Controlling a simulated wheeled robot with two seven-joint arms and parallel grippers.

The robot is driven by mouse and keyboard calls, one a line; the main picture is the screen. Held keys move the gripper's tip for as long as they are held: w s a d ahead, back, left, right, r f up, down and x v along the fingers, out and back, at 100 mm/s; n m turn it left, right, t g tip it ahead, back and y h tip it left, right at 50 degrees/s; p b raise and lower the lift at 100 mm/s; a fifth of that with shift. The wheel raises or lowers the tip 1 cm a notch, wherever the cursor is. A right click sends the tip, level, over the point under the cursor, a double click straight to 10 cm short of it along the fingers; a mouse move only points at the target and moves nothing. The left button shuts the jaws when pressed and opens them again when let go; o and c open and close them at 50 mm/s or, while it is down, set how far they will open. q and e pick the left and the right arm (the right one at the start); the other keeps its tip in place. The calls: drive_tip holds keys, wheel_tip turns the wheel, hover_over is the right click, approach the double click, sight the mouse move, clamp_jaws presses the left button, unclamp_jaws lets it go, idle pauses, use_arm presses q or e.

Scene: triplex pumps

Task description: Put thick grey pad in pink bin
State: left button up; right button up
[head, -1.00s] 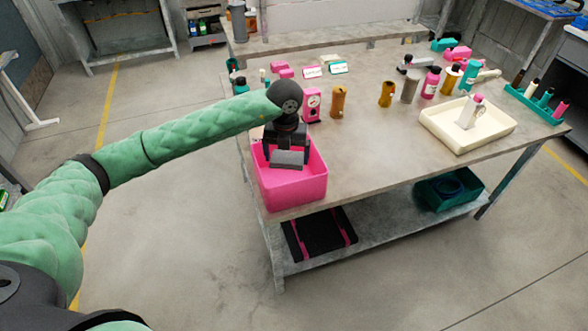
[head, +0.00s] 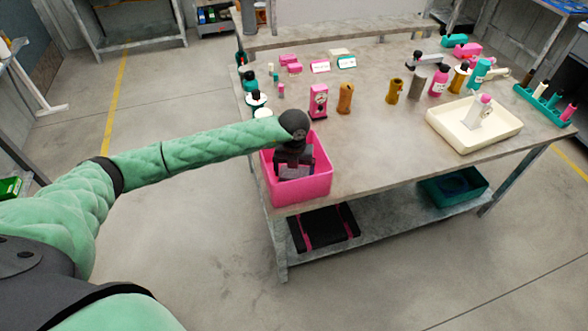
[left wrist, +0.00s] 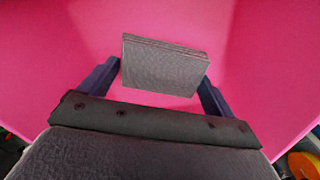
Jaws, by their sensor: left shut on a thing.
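The pink bin (head: 303,191) stands at the near left corner of the table, and its pink walls fill most of the left wrist view (left wrist: 60,70). My left gripper (head: 295,171) points down inside the bin's opening. It is shut on the thick grey pad (left wrist: 165,64), which shows between its two dark fingers in the left wrist view. The pad is held low in the bin; I cannot tell whether it touches the floor. In the head view the gripper and bin wall partly hide it. My right gripper is not in view.
Behind the bin stand a pink gauge-like part (head: 318,101) and brown cylinders (head: 345,98). A cream tray (head: 440,122) with a fitting is on the right, near a teal rack (head: 540,100). The table's middle is clear. A teal crate (head: 455,188) sits on the lower shelf.

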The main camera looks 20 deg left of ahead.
use_arm(q)
drive_tip(key=shift+f, duration=0.45)
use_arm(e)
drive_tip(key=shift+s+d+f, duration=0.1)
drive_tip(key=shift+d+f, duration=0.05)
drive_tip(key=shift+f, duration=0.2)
use_arm(q)
drive_tip(key=shift+f, duration=0.1)
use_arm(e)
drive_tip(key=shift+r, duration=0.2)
use_arm(q)
drive_tip(key=o, duration=0.7)
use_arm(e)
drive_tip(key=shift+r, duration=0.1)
